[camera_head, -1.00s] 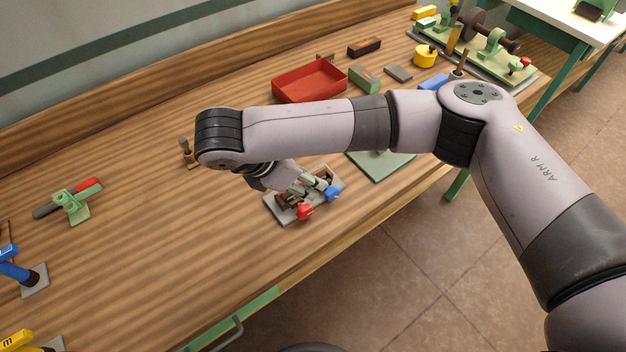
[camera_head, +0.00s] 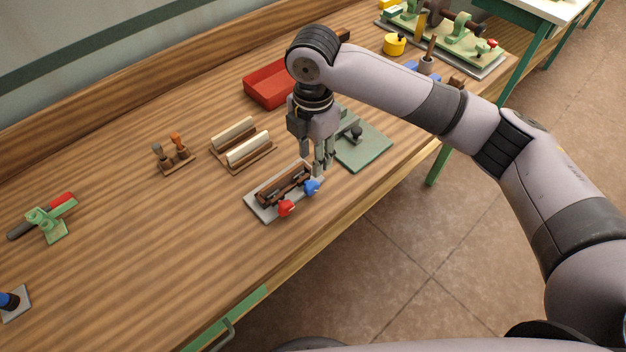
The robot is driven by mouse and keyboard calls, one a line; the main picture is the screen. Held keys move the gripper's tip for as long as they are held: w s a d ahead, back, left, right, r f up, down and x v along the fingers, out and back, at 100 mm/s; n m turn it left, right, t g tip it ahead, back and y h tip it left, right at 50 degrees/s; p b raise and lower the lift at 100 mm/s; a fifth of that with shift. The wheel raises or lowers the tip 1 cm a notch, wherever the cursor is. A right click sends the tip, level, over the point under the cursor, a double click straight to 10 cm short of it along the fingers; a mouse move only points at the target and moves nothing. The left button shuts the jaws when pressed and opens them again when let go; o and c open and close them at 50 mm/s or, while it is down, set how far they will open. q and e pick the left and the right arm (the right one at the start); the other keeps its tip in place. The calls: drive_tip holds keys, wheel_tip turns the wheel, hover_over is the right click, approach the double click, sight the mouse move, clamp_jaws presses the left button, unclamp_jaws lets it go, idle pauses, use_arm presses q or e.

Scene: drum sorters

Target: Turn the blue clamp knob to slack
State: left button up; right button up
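The blue clamp knob (camera_head: 312,187) is at the right front of a small clamp fixture on a grey plate (camera_head: 262,206). A red knob (camera_head: 287,208) sits at the fixture's front left, and a dark brown block (camera_head: 284,186) lies across it. My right gripper (camera_head: 317,168) points down just behind and above the blue knob. Its fingers look apart, with nothing seen between them. It appears not to touch the knob, though the exact gap is hard to judge. My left gripper is not in view.
A green plate (camera_head: 368,150) with a dark part lies right of the fixture. A red tray (camera_head: 268,92) stands behind. A wooden rack with pale bars (camera_head: 246,150) and a small stand with orange-handled pieces (camera_head: 176,158) are to the left. The front bench edge runs close by.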

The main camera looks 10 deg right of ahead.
sight(313, 183)
wheel_tip(313, 183, down, 10)
drive_tip(key=shift+f+p, duration=0.15)
drive_tip(key=shift+p, duration=0.4)
clamp_jaws()
